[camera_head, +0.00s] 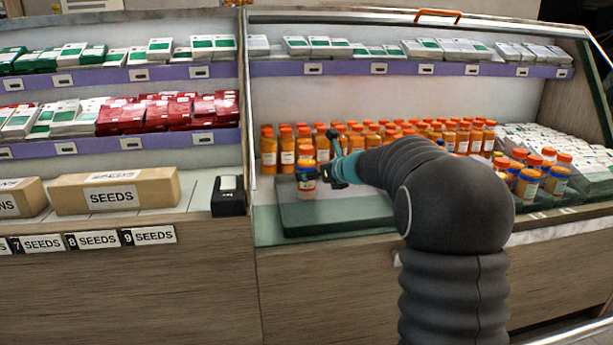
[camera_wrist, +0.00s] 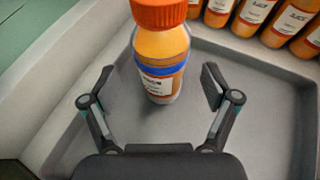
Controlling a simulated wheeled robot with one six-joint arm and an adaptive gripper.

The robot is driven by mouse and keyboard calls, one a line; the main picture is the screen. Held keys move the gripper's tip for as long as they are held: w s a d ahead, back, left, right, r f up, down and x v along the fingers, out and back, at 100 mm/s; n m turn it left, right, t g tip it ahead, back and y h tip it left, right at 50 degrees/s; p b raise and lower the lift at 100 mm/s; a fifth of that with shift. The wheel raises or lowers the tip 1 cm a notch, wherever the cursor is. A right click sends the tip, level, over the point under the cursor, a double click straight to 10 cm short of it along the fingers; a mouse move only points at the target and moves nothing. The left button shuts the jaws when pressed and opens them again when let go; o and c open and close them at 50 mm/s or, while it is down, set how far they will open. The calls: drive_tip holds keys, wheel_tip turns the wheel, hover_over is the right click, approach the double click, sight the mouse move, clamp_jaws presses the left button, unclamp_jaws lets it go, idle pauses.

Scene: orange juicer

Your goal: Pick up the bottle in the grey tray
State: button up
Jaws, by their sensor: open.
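An orange juice bottle (camera_wrist: 160,55) with an orange cap and a white label stands upright in the grey tray (camera_wrist: 255,120) in the wrist view. My gripper (camera_wrist: 158,90) is open, with its two fingers on either side of the lower bottle and a visible gap at each side. In the head view the bottle (camera_head: 306,178) shows near the left part of the tray (camera_head: 335,220), with my gripper (camera_head: 335,165) close to it. My arm hides part of the tray's right side in the head view.
Rows of similar orange bottles (camera_head: 268,155) stand on the counter behind the tray, and more (camera_head: 530,180) stand to the right. A black-and-white box (camera_head: 228,195) and a SEEDS carton (camera_head: 115,192) are to the left. Shelves of packets (camera_head: 450,50) hang above.

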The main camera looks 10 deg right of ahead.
drive_tip(key=x, duration=0.4)
drive_tip(key=shift+d+f, duration=0.1)
drive_tip(key=shift+f, duration=0.15)
drive_tip(key=c, duration=1.5)
drive_tip(key=shift+r, duration=0.1)
